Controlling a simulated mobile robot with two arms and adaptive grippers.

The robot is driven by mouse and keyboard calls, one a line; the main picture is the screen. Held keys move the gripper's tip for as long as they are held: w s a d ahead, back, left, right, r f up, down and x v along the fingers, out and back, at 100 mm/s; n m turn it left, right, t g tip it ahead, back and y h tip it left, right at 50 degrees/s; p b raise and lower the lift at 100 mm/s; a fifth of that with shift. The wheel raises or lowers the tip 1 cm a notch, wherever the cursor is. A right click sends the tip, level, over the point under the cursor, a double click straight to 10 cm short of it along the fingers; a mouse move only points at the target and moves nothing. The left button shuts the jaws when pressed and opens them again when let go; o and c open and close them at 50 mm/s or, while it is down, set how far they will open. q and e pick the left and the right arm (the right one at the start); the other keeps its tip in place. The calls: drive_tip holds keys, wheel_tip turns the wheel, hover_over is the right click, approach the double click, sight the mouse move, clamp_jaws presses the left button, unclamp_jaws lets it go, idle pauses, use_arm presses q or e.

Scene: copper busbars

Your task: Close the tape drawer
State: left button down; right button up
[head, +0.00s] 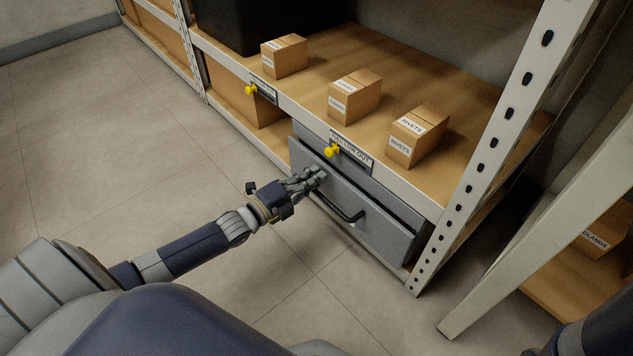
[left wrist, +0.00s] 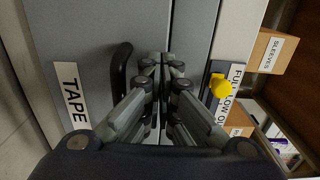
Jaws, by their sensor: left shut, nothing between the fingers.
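The grey tape drawer (head: 385,238) is under the shelf in the head view. Its front stands a little out, with a dark gap behind its top edge. A black bar handle (head: 345,212) runs across the front. In the left wrist view the drawer front (left wrist: 85,40) carries a white TAPE label (left wrist: 74,93), and the handle (left wrist: 121,70) is left of the fingers. My left gripper (head: 318,175) is shut and empty at the upper part of the drawer front, beside the handle's left end. I cannot tell if its fingertips touch the front. My right gripper is not in view.
The wooden shelf (head: 300,92) above holds small cardboard boxes (head: 418,135) and a black bin (head: 265,20). Yellow knobs (head: 333,151) stick out from its edge. A perforated white post (head: 480,160) stands right of the drawer. The floor (head: 110,150) at left is clear.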

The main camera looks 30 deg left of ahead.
sight(325, 168)
use_arm(q)
drive_tip(key=shift+w+d, duration=0.2)
drive_tip(key=shift+w, duration=0.25)
drive_tip(key=shift+w+r, duration=0.1)
drive_tip(key=shift+x, duration=1.1)
drive_tip(key=shift+a, duration=0.1)
drive_tip(key=shift+r, duration=0.1)
